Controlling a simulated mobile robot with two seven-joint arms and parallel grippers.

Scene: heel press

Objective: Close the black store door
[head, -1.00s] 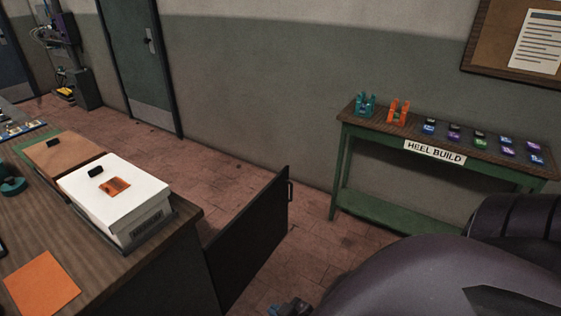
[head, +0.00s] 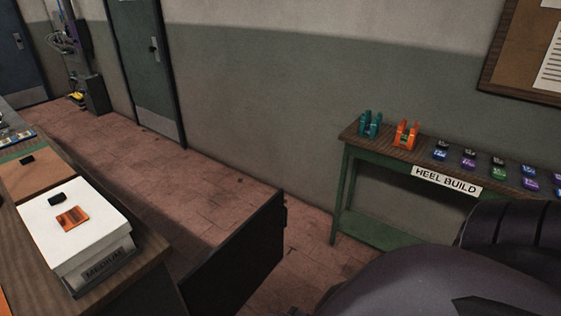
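The black store door (head: 235,262) stands open in the lower middle of the head view. It is a flat dark panel reaching out from the side of the wooden-topped bench (head: 150,262) over the brick floor. A small handle shows at its far upper corner. Its lower part is cut off by the frame's bottom edge. My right arm's dark, rounded links fill the lower right, to the right of the door. Neither of my grippers shows clearly in this view, so contact with the door cannot be seen.
A white box (head: 75,235) marked "MEDIUM" and a brown box (head: 30,175) sit on the bench. A green table (head: 345,195) labelled "HEEL BUILD" stands right, holding teal and orange stands and several small coloured items. Brick floor (head: 200,190) lies clear between door and wall.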

